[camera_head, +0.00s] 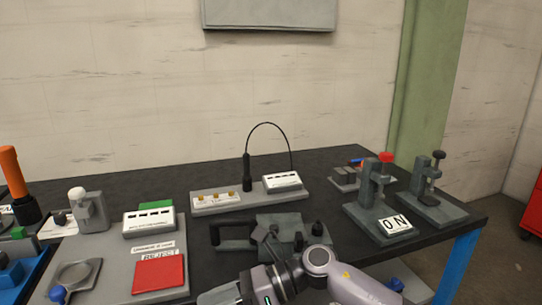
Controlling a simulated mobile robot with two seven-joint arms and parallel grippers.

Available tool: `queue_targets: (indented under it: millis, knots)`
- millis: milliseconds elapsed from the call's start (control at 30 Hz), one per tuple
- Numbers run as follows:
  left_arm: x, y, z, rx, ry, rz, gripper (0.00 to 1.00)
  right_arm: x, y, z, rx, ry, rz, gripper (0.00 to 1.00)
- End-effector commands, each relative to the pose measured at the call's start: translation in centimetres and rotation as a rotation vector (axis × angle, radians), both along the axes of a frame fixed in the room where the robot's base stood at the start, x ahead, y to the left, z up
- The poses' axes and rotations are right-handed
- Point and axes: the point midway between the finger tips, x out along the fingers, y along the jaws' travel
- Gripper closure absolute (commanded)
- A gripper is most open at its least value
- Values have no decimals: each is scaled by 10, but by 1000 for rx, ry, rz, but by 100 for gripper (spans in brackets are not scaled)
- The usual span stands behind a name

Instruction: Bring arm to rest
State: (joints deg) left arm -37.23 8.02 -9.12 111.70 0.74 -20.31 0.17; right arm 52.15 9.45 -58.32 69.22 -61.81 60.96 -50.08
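My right arm comes in from the lower right and bends over the front of the dark workbench (345,158). The end of my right gripper (220,294) shows at the bottom edge, pointing left, and is partly cut off. I cannot tell whether its fingers are open or shut, and I see nothing clearly held in it. Behind the arm lies a dark grey fixture (282,228) with a handle frame and black knobs, partly hidden by the arm. My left gripper is not in view.
A grey board with a red plate (158,274) and a white labelled block (149,222) lies left. A base with a black cabled tool (247,172) stands behind. Two clamp stands, one with an "ON" sign (395,224), stand right. An orange-handled tool (14,172) is far left.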

Motion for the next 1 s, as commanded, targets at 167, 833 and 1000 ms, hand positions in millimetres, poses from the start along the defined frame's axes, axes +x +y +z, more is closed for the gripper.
queue_targets:
  millis: [167, 833, 1000]
  knots:
    - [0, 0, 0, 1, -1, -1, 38, -7, 6, 9, 258, 369, -202, 42]
    - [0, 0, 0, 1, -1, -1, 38, 2, -163, -113, 1003, 1859, -1000, 42]
    - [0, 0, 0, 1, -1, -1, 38, -39, -221, -176, 1178, 2215, -1207, 42]
